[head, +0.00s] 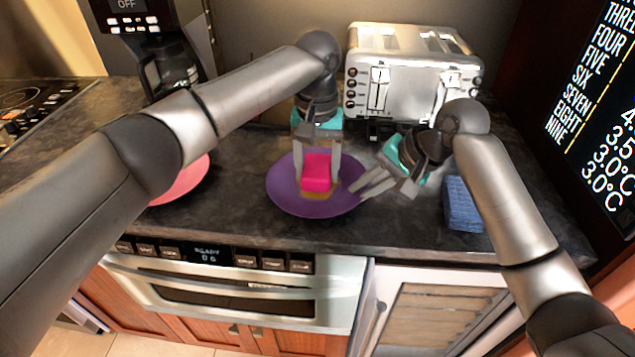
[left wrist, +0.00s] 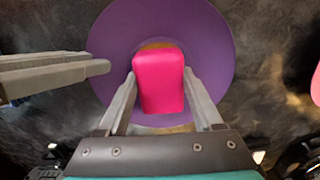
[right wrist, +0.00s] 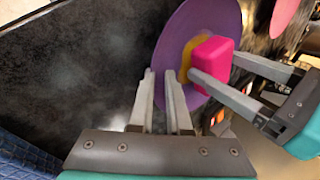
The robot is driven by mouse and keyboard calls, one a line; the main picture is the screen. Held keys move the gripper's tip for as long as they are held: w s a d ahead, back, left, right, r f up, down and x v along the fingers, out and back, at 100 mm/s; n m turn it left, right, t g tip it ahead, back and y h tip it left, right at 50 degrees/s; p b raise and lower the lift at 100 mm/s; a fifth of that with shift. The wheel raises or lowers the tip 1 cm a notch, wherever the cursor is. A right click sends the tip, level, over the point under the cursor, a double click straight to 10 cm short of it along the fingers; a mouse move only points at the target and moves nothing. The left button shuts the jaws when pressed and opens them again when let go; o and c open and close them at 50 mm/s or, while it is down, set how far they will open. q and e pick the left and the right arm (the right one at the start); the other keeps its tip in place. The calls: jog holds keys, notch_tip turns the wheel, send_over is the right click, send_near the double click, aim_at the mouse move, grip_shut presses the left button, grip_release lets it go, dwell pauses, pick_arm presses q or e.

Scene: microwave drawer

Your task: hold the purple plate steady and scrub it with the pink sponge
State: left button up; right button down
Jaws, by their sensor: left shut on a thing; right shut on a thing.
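The round purple plate (head: 285,195) lies on the dark counter in the middle of the head view. The pink sponge (head: 317,172) is over the plate's middle, and an orange-yellow patch shows just under it. My left gripper (head: 318,185) points down and is shut on the sponge, one finger on each side; the left wrist view shows the sponge (left wrist: 158,80) between the fingers. My right gripper (head: 363,192) comes in from the right, its fingers close together at the plate's right rim. In the right wrist view the plate's edge (right wrist: 178,45) lies at the fingertips.
A silver toaster (head: 410,70) stands behind the plate. A blue block-like item (head: 462,205) is at the right. A pink plate (head: 185,182) lies at the left, partly behind my left arm. A coffee machine (head: 150,40) stands back left. The counter's front edge is close in front of the plate.

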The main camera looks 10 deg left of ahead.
pick_arm(q)
jog(key=shift+f, duration=0.7)
jog(key=shift+s, duration=0.1)
jog(key=shift+s, duration=0.35)
jog(key=shift+w, duration=0.8)
jog(key=shift+s, duration=0.9)
jog(key=shift+w, duration=0.95)
jog(key=shift+s, duration=0.95)
jog(key=shift+w, duration=0.3)
jog(key=shift+w+f, duration=0.1)
jog(key=shift+w, duration=0.5)
